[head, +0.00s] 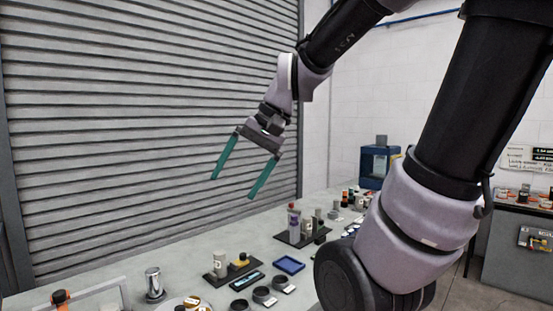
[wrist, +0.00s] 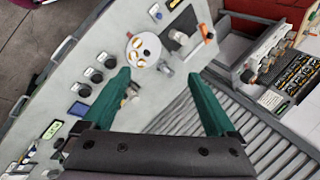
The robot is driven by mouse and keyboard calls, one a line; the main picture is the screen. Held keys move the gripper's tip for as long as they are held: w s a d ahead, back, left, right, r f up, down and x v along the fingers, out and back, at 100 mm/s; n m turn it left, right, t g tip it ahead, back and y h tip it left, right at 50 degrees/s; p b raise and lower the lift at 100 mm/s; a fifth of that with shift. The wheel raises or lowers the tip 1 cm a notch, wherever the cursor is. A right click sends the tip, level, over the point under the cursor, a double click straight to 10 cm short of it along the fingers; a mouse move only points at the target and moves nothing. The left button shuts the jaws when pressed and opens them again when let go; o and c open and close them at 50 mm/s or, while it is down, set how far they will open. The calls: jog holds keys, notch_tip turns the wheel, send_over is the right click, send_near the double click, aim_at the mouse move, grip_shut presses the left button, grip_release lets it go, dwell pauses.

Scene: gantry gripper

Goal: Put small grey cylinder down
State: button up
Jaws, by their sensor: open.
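My gripper (head: 232,187) has two long green fingers spread wide apart, with nothing between them. It hangs well above the table (head: 200,293); the fingers also show in the wrist view (wrist: 157,76). A small grey cylinder (head: 220,263) stands upright on a black tray below my gripper, beside a yellow piece. A shiny silver cylinder (head: 154,283) stands to its left, and it shows in the wrist view too (wrist: 165,68). More grey cylinders stand farther back, so I cannot tell for sure which one the task names.
A blue tray (head: 289,264) and several dark round holders (head: 262,295) lie near the black tray. Another black tray with bottles (head: 293,222) stands farther back. A blue box-shaped machine (head: 378,166) stands at the far end. A grey roller shutter (head: 150,120) rises behind the table.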

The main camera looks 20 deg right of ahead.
jog(key=d+r+t+h, duration=0.3)
jog(key=d+t, duration=0.1)
jog(key=d, duration=0.4)
jog(key=shift+s+r, duration=0.2)
jog(key=shift+s, duration=0.1)
